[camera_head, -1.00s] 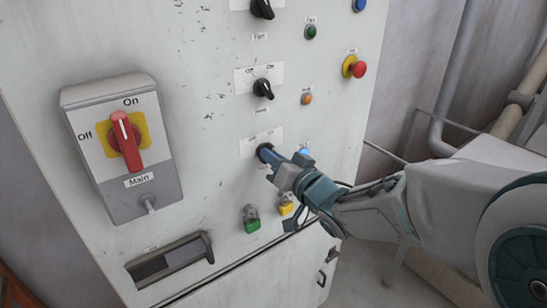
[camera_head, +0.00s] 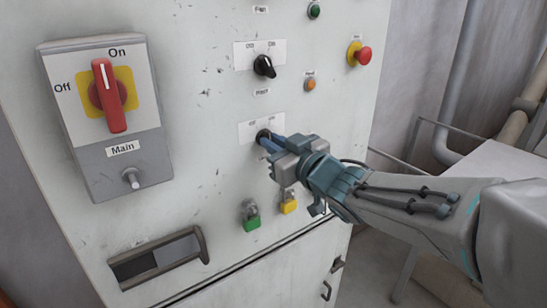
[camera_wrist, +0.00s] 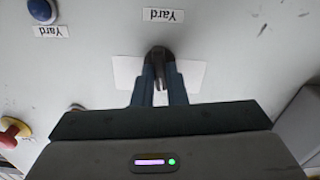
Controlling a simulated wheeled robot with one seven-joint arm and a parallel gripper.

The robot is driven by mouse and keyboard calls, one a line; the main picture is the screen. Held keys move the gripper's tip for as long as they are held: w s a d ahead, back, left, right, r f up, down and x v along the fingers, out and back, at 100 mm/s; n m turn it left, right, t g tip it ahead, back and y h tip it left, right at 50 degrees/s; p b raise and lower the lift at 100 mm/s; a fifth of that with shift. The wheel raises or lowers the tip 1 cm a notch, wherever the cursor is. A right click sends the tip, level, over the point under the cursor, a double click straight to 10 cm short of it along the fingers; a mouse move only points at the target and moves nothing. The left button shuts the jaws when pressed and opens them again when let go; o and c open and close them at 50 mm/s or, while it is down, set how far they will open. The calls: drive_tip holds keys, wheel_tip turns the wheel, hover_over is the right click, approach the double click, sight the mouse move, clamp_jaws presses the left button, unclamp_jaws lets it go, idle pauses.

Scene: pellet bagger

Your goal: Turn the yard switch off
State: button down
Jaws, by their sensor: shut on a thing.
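The yard switch (camera_wrist: 157,54) is a small black rotary knob on the pale control panel, below the heat switch in the head view. It shows as a dark bit (camera_head: 262,136) at my fingertips there. My gripper (camera_head: 269,142) has its blue fingers shut on this knob. In the wrist view the fingers (camera_wrist: 160,78) stand on either side of the knob. Its Yard label (camera_wrist: 163,15) appears upside down there. The white Off/On plate (camera_head: 247,130) is partly hidden by my fingers. I cannot tell which mark the knob points to.
The black heat switch (camera_head: 264,66) is above my gripper. A red stop button (camera_head: 362,56) is at upper right. Green (camera_head: 251,217) and yellow (camera_head: 288,202) padlocks hang just below my gripper.

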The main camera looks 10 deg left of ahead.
drive_tip(key=n+b, duration=0.3)
drive_tip(key=n, duration=0.1)
drive_tip(key=shift+f, duration=0.15)
idle(0.4)
drive_tip(key=c, duration=1.5)
unclamp_jaws()
drive_tip(key=shift+o, duration=0.2)
drive_tip(key=shift+s, duration=0.1)
drive_tip(key=p+v, duration=0.1)
drive_tip(key=v, duration=1.2)
drive_tip(key=shift+s+d, duration=0.2)
drive_tip(key=shift+d, duration=0.15)
